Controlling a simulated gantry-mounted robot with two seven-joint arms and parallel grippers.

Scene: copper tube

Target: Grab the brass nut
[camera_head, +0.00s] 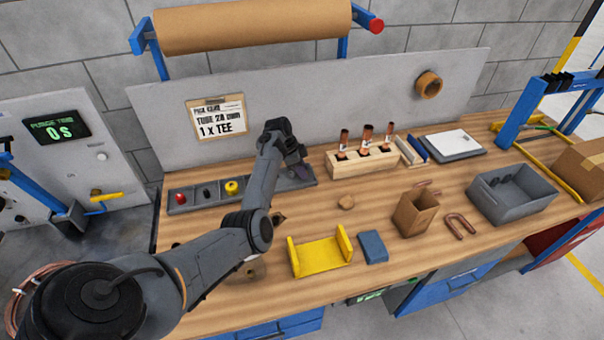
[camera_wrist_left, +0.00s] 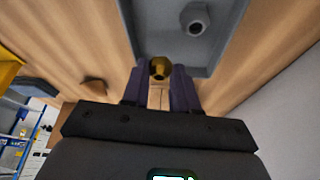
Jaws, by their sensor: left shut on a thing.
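The brass nut (camera_wrist_left: 159,68) shows in the left wrist view between the dark purple fingers of my left gripper (camera_wrist_left: 160,84). The gripper is shut on it. In the head view my left gripper (camera_head: 300,172) points down at the right end of the long grey parts tray (camera_head: 262,184); the nut cannot be made out there. A grey hex nut (camera_wrist_left: 195,19) lies in the tray, beyond the fingertips in the wrist view. My right gripper is not in view.
A wooden block (camera_head: 362,160) with upright copper tubes stands right of the gripper. A yellow cradle (camera_head: 318,256), blue block (camera_head: 372,246), cardboard box (camera_head: 415,214) and grey bin (camera_head: 512,196) are nearer the front and right. Small red, black and yellow items sit in the tray's left part.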

